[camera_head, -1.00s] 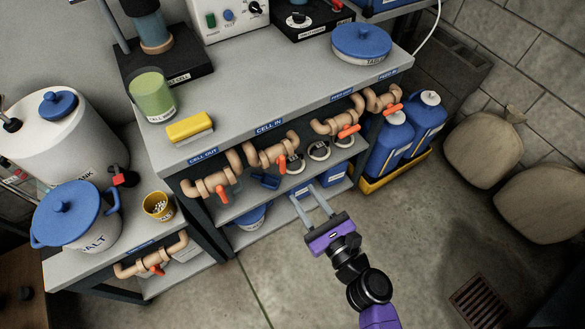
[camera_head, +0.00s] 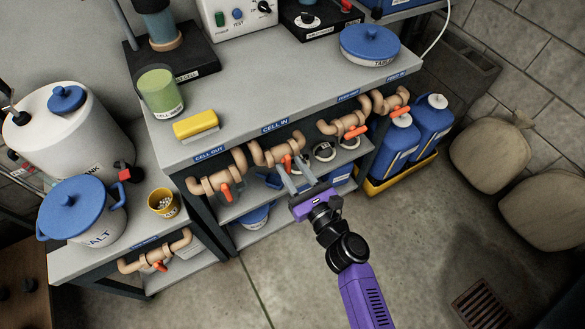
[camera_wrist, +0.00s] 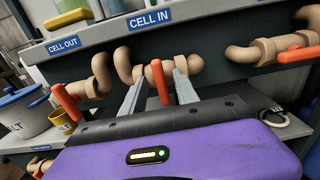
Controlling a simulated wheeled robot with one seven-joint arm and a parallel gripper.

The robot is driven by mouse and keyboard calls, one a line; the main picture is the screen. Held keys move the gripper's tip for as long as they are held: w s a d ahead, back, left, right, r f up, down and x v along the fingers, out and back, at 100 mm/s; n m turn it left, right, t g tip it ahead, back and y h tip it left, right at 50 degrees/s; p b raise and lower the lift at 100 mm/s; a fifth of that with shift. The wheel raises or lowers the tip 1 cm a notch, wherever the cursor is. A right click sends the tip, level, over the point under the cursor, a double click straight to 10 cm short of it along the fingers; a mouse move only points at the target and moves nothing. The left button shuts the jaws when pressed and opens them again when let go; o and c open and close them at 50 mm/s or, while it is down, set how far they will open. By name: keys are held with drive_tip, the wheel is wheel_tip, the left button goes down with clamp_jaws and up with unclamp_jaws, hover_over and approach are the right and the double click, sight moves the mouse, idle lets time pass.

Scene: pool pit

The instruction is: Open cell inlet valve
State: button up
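The cell inlet valve is a tan pipe (camera_head: 262,158) under the blue CELL IN label (camera_head: 274,126) on the bench's front edge. Its orange handle (camera_wrist: 160,82) hangs down in the wrist view, and the pipe shows behind it (camera_wrist: 190,64). My gripper (camera_head: 293,166) is in front of this valve with its two fingers apart. In the wrist view the handle appears between the fingers (camera_wrist: 159,76), with a gap on each side. I cannot tell how deep the fingers reach around it. Part of the handle is hidden by a finger in the head view.
The CELL OUT valve (camera_head: 216,182) is close on the left, its orange handle hanging down. The valve to the right (camera_head: 340,125) has its orange handle turned sideways. A shelf with blue items lies behind and below. Open floor (camera_head: 270,280) lies in front.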

clamp_jaws()
drive_tip(key=shift+f, duration=0.1)
drive_tip(key=n+b, duration=0.2)
drive_tip(key=n, duration=0.1)
drive_tip(key=shift+s+f+b, duration=0.1)
drive_tip(key=shift+f+b, duration=0.05)
drive_tip(key=shift+b, duration=0.15)
drive_tip(key=n+b, duration=0.4)
drive_tip(key=n, duration=0.2)
drive_tip(key=shift+s+a+f, duration=0.1)
drive_tip(key=shift+a, duration=0.05)
drive_tip(key=n+b, duration=0.3)
drive_tip(key=n, duration=0.1)
drive_tip(key=shift+a+f+n, duration=0.1)
drive_tip(key=shift+f+n, duration=0.05)
drive_tip(key=shift+n, duration=0.25)
drive_tip(key=shift+n+b, duration=1.25)
drive_tip(key=shift+n, duration=0.85)
